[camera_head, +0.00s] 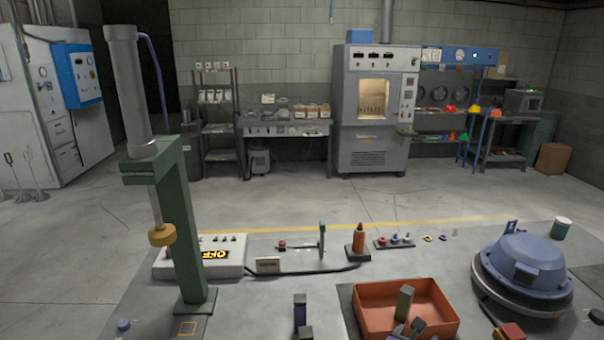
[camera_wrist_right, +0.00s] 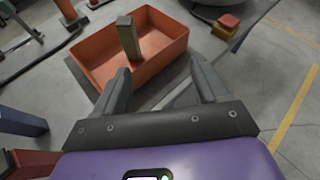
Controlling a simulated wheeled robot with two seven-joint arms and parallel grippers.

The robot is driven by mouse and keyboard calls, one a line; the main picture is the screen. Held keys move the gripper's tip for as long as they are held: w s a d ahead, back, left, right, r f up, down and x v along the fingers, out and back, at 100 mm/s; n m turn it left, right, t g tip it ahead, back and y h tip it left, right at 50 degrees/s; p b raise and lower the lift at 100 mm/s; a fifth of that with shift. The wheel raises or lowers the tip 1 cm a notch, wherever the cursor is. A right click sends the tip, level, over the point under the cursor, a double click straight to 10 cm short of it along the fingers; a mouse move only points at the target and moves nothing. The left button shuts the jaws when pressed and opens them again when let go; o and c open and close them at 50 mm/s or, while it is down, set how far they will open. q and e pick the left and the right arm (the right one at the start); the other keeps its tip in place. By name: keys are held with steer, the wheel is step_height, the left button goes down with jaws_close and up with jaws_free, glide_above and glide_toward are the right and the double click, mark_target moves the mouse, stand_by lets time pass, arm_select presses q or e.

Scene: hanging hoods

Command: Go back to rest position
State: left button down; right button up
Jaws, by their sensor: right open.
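My right gripper (camera_wrist_right: 165,80) is open in the right wrist view, its two grey fingers apart with nothing between their tips. It points toward the near side of an orange tray (camera_wrist_right: 165,65). In the head view, dark finger-like tips (camera_head: 408,327) show at the tray's near part. An olive-grey upright block (camera_wrist_right: 129,38) stands in the tray, beyond the fingers and apart from them. The orange tray (camera_head: 440,300) and the block (camera_head: 404,302) also show in the head view. I cannot make out my left gripper in either view.
A green press stand (camera_head: 190,230) rises at left beside a white box marked OFF (camera_head: 205,258). A blue domed unit (camera_head: 525,262) stands right of the tray. A dark post (camera_head: 300,312) is left of it. Open floor lies beyond the table.

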steer(key=s+a+f+n+g+y, duration=0.15)
steer(key=a+f+n+y, duration=0.25)
steer(key=f+n, duration=0.65)
steer(key=s+a+f+n+g+y, duration=0.1)
steer(key=s+a+f+n+y, duration=0.3)
steer(key=f+n, duration=0.65)
steer(key=s+a+f+n+g+y, duration=0.2)
steer(key=s+a+f+n+g, duration=0.3)
steer(key=s+n, duration=0.35)
steer(key=s+a+f+n+g+y, duration=0.2)
steer(key=s+a+f+n+g, duration=0.15)
steer(key=s+f+n, duration=0.55)
arm_select(q)
step_height(320, 180, down, 7)
steer(key=w+b, duration=0.1)
steer(key=b, duration=0.5)
steer(key=shift+w, duration=0.2)
arm_select(e)
steer(key=shift+n+t, duration=0.35)
steer(key=shift+t, duration=0.25)
steer(key=f, duration=0.1)
steer(key=w+f, duration=0.2)
steer(key=shift+a+f, duration=0.3)
steer(key=shift+f, duration=0.1)
arm_select(q)
steer(key=shift+r, duration=0.1)
